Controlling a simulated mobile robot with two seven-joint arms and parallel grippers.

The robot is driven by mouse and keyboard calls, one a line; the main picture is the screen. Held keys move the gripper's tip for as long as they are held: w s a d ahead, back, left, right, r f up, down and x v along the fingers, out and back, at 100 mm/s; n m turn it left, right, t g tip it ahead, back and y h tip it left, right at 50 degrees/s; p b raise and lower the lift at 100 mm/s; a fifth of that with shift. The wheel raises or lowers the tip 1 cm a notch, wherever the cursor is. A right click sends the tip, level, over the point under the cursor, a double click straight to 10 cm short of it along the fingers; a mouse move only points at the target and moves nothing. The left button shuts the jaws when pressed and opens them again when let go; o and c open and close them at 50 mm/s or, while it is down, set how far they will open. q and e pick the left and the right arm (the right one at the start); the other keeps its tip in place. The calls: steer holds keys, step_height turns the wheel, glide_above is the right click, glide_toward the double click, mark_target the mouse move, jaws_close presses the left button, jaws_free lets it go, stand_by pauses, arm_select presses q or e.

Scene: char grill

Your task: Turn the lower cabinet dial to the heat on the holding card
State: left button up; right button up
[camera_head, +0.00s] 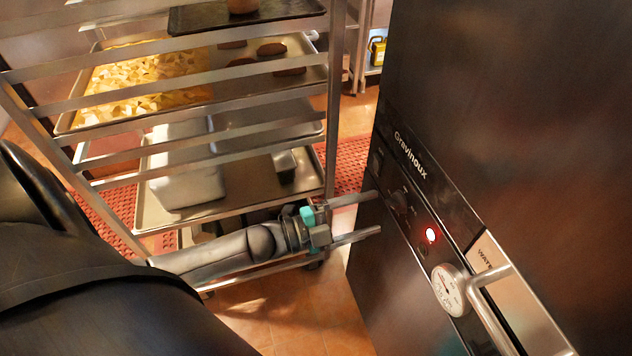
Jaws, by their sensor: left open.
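The dark cabinet (500,130) fills the right side, with a control panel marked "Gravinoux" running down its face. A black dial (401,203) sits on the panel, left of a lit red lamp (430,235); its setting is too dark to read. My left gripper (371,214) reaches in from the left with two grey parallel fingers apart and nothing between them. Its fingertips point at the panel just left of the dial and appear short of it; the exact gap cannot be told. I see no holding card. My right gripper is not in view.
A round gauge (449,290) and a metal handle (490,312) stand out from the cabinet, below and right of the dial. A metal rack (333,120) with trays of food and pans stands at left, close behind my left arm. Tiled floor (300,310) shows below.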

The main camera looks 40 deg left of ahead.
arm_select(q)
steer(key=v, duration=1)
steer(key=shift+s+a+p, duration=0.2)
steer(key=shift+p, duration=0.1)
